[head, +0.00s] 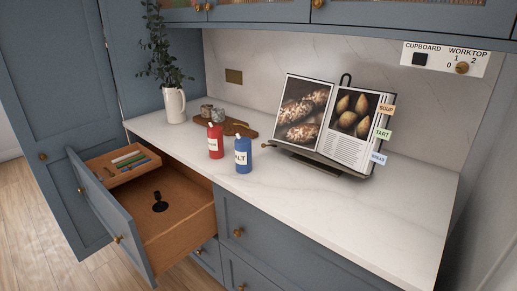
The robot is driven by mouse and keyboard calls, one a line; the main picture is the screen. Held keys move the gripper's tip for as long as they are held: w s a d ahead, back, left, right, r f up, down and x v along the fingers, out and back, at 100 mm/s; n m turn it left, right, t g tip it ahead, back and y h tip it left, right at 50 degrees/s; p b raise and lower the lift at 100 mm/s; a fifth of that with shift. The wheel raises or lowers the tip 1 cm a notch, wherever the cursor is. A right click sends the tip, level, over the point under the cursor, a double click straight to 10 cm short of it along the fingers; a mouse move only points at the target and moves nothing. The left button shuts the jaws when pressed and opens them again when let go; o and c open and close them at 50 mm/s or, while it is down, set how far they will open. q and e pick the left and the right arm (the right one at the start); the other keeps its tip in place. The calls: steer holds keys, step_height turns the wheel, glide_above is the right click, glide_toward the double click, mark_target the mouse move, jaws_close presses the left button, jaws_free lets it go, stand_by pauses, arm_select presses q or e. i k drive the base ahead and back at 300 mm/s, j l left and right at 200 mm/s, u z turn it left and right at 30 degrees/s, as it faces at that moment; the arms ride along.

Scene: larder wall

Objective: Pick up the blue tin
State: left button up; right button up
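The blue tin (243,156) stands upright on the white worktop near its front edge. It has a white label ending in "ALT" and a light top. A red tin (216,141) with a white label stands just to its left and slightly behind. Neither of my grippers shows in the head view.
An open drawer (180,233) juts out below the worktop (330,222), with a small tray (122,165) and a dark object (159,203) inside. Behind stand a recipe book (355,117), a board (238,129) with small pots and a plant jug (174,105). The right worktop is clear.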

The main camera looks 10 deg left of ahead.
mark_target(242, 144)
steer(key=j+z, duration=0.35)
steer(key=j, duration=0.15)
steer(key=k+j+z, duration=0.1)
steer(key=j+z, duration=0.3)
steer(key=k+j+z, duration=0.1)
steer(key=j, duration=0.3)
steer(key=k+j, duration=0.1)
steer(key=j, duration=0.25)
steer(key=k+j+z, duration=0.15)
steer(key=j, duration=0.25)
steer(key=k+j, duration=0.1)
steer(key=j, duration=0.3)
steer(key=k+j, duration=0.15)
steer(key=j, duration=0.3)
steer(key=k+j, duration=0.1)
steer(key=j, duration=0.3)
steer(key=k+j, duration=0.15)
steer(key=j, duration=0.3)
steer(key=z, duration=0.05)
